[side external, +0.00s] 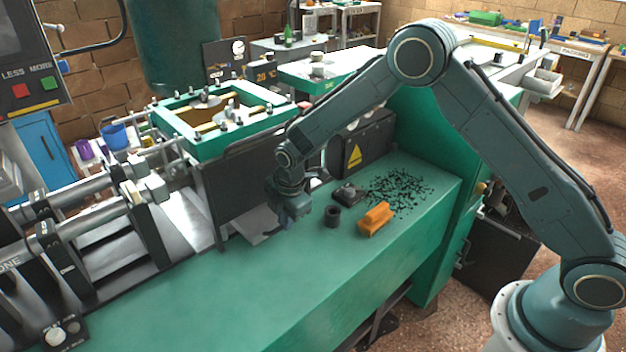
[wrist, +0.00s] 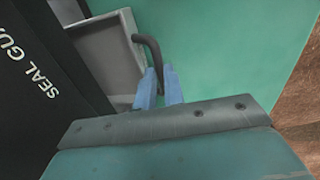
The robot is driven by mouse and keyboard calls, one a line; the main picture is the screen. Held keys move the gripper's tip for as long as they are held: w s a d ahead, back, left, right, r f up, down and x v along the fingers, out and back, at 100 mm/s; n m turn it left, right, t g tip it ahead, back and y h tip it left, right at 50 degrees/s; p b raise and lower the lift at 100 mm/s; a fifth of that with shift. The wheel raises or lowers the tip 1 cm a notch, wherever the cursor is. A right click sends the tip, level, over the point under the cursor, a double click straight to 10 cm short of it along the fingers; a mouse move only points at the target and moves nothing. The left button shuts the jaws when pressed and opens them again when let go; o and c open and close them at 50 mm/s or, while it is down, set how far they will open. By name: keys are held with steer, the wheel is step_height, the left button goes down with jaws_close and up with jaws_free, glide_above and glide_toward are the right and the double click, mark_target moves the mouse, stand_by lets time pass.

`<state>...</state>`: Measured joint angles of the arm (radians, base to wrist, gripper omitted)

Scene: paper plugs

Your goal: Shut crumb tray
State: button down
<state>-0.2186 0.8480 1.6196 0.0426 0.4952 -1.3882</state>
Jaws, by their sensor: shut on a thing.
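The crumb tray (wrist: 105,52) is a shallow grey metal tray with a raised rim, beside the black guard panel in the wrist view. It sticks out from under the dark housing in the side view (side external: 256,222). A dark bent handle (wrist: 149,52) stands at its right edge. My gripper (wrist: 159,84) has its two blue fingers closed around the lower end of this handle. In the side view my gripper (side external: 288,222) points down at the tray's right side and hides the handle.
A black ring (side external: 332,216), an orange block (side external: 376,219) and a small dark block (side external: 348,193) stand on the green bench (side external: 215,290) right of my gripper. Dark crumbs (side external: 400,188) lie behind them. The black guard panel (wrist: 40,90) rises close beside the tray.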

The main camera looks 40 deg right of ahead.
steer(key=c, duration=1.5)
jaws_free()
steer(key=shift+r, duration=0.1)
steer(key=r, duration=0.4)
steer(key=s+r, duration=0.1)
steer(key=r, duration=0.4)
steer(key=s+r, duration=0.1)
steer(key=r, duration=0.3)
steer(key=shift+s+r, duration=0.2)
steer(key=shift+s, duration=0.05)
